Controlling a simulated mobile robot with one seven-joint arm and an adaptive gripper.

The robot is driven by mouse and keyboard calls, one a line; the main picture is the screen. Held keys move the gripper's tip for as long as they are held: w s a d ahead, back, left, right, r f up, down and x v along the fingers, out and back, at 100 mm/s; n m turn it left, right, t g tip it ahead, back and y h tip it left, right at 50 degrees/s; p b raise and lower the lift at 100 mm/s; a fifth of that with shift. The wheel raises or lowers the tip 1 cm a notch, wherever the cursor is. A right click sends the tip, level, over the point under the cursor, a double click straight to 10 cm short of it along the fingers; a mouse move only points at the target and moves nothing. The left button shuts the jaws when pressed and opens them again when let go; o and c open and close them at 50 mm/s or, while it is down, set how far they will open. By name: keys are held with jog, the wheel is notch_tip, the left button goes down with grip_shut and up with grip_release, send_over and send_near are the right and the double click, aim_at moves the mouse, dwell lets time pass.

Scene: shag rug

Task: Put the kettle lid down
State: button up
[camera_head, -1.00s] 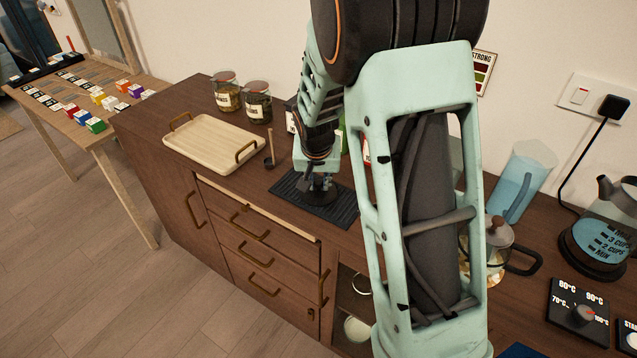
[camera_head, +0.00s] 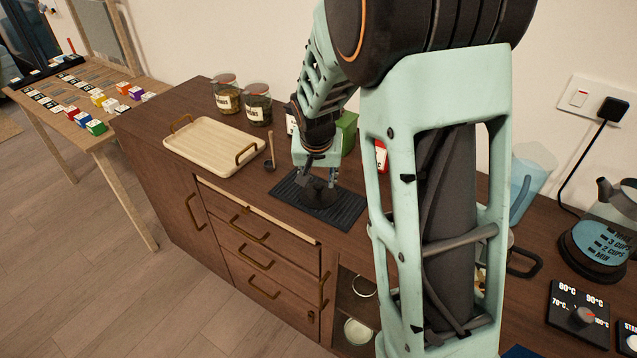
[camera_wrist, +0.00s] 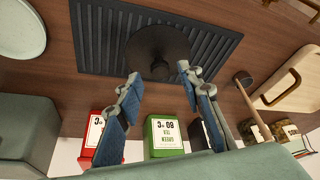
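The kettle lid (camera_wrist: 158,52) is a dark round disc with a small knob. It lies knob-up on the black ribbed mat (camera_wrist: 95,40); the lid also shows in the head view (camera_head: 320,195), partly covered by my gripper (camera_head: 318,180). In the wrist view my gripper (camera_wrist: 159,74) is open, its two blue-grey fingers spread on either side of the knob with gaps to it. The glass kettle (camera_head: 607,225) stands at the right on its dark base.
A cream tray (camera_head: 215,143), a scoop (camera_head: 271,150) and two labelled jars (camera_head: 257,103) are left of and behind the mat. Red (camera_wrist: 98,125) and green (camera_wrist: 165,135) canisters stand near my gripper. The counter's front edge runs close to the mat.

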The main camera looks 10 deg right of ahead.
jog(key=d+v, duration=0.1)
jog(key=v, duration=0.7)
jog(key=shift+a+r, duration=0.25)
jog(key=shift+a, duration=0.25)
